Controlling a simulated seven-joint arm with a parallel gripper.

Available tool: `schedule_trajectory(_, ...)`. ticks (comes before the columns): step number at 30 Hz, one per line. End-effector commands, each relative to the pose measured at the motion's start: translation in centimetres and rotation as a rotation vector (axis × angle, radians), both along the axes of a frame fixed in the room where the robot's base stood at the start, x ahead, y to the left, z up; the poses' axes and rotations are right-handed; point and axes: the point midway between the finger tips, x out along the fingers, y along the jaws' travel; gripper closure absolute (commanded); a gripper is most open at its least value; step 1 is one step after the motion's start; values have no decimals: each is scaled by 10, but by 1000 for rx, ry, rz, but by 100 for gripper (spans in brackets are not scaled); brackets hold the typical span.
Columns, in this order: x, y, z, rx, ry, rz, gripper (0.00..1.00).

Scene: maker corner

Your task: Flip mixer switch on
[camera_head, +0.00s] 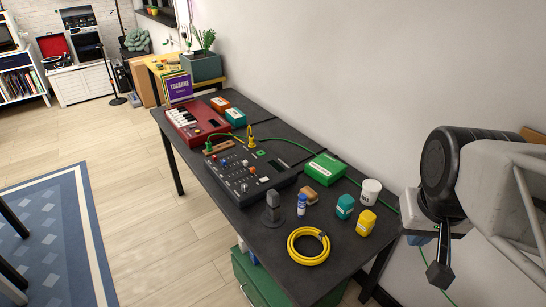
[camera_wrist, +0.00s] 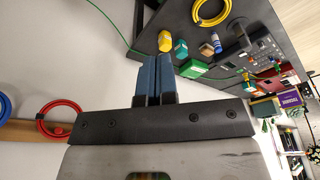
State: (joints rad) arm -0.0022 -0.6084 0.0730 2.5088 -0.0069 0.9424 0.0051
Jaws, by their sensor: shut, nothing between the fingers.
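The mixer (camera_head: 236,190) is a flat black box with rows of coloured knobs on the dark table, left of centre in the head view. A small pale part (camera_head: 264,180) shows on its top, but I cannot tell which part is the switch or how it is set. My gripper (camera_head: 440,275) is at the far right of the head view, beyond the table's right end and well away from the mixer. In the wrist view its two blue fingers (camera_wrist: 157,55) are together with nothing between them.
On the dark table (camera_head: 262,222) stand a grey stand (camera_head: 272,212), a yellow cable coil (camera_head: 308,259), teal (camera_head: 345,206) and yellow (camera_head: 366,222) bottles, a white cup (camera_head: 371,190) and a green box (camera_head: 325,168). A red keyboard (camera_head: 197,122) lies beyond the mixer. The wall runs behind.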

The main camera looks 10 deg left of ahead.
Motion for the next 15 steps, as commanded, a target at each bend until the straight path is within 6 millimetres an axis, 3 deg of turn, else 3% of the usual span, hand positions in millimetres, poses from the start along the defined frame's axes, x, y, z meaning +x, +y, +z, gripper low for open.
schedule_trajectory(15,82,26,17,4,44,119,100)
